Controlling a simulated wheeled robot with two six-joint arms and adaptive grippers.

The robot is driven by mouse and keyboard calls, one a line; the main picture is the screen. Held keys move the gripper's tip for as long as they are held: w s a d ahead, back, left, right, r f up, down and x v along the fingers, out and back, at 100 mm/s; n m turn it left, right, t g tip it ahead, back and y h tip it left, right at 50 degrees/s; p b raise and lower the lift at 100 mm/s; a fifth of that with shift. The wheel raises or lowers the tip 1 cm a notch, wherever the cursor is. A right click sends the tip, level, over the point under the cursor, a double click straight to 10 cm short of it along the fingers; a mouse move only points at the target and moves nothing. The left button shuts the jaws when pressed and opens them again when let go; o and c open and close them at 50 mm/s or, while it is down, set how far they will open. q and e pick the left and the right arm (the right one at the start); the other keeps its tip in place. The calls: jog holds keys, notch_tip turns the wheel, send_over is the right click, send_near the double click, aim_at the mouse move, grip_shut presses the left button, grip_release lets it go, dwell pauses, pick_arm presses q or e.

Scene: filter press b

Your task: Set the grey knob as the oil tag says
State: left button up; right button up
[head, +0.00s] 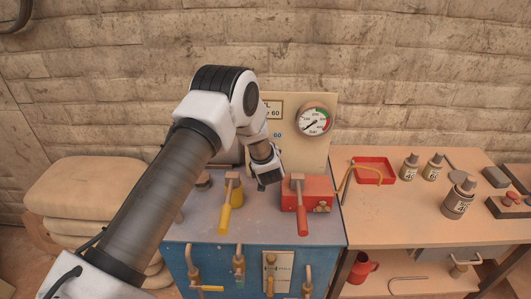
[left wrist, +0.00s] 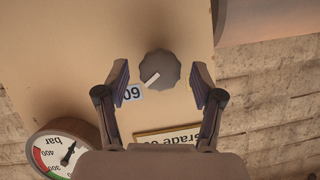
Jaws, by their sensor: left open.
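The grey knob (left wrist: 163,66) is on the beige panel, between the spread fingers of my left gripper (left wrist: 161,82), with a gap on each side. The knob's white pointer mark points toward a "60" label (left wrist: 132,93), upside down in the left wrist view. The framed tag (left wrist: 168,136) is partly covered; "rade 60" or similar shows, and in the head view the tag (head: 273,110) reads "e 60" at its visible end. The knob is hidden behind my left arm in the head view. My left gripper (head: 266,183) is open there.
A gauge (head: 315,121) is on the panel's right. Below stand a yellow-handled lever (head: 224,215) and a red-handled lever (head: 303,218) on a red block. The right table holds a red tray (head: 374,170) and several bottles (head: 459,198).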

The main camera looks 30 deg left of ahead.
pick_arm(q)
jog(key=v, duration=1)
jog(key=shift+s, duration=0.1)
